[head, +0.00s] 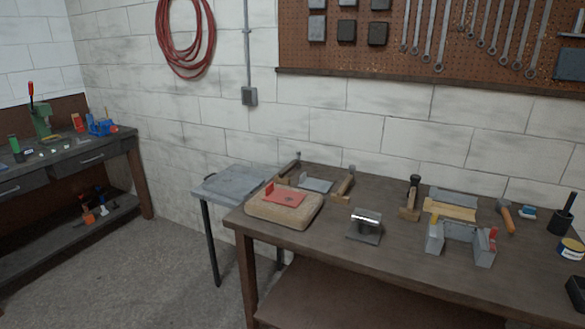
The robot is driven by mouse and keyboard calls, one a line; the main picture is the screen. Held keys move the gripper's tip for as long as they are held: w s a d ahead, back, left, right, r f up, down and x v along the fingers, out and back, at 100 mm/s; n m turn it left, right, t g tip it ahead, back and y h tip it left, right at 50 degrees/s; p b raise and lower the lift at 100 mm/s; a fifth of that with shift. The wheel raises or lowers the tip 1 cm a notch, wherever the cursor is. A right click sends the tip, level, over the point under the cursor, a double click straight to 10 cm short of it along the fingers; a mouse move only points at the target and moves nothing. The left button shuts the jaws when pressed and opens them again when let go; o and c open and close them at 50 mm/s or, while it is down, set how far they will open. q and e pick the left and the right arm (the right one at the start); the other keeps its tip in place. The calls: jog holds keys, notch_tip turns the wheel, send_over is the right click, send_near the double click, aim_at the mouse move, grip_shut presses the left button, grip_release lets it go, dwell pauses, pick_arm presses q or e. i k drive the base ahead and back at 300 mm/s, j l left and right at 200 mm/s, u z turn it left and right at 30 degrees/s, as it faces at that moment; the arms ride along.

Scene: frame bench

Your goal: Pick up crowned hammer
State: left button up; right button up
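Several hammer-like tools are on the brown workbench, and I cannot tell which is the crowned hammer. One tool (345,183) with a wooden body and a small grey top is behind the bench's middle-left. Another tool (414,187) has a dark upright part on a tan wooden base. A tool with an orange-brown handle (507,219) lies at the right. A dark hammer-like tool (290,164) is at the far left corner, partly behind the other items. Neither of my grippers is in view.
A tan pad (260,209) bears a red plate (284,198). A shiny metal block (364,228) and a grey vise-like fixture (460,236) occupy the bench (340,260). The front strip is mostly clear. A grey side table (230,186) adjoins left.

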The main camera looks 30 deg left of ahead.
aim_at(296, 163)
jog(key=i+j+z, duration=0.1)
jog(key=j, duration=0.35)
jog(key=i+j, duration=0.15)
jog(key=j, duration=0.25)
jog(key=i+j+z, duration=0.15)
jog(key=j, duration=0.3)
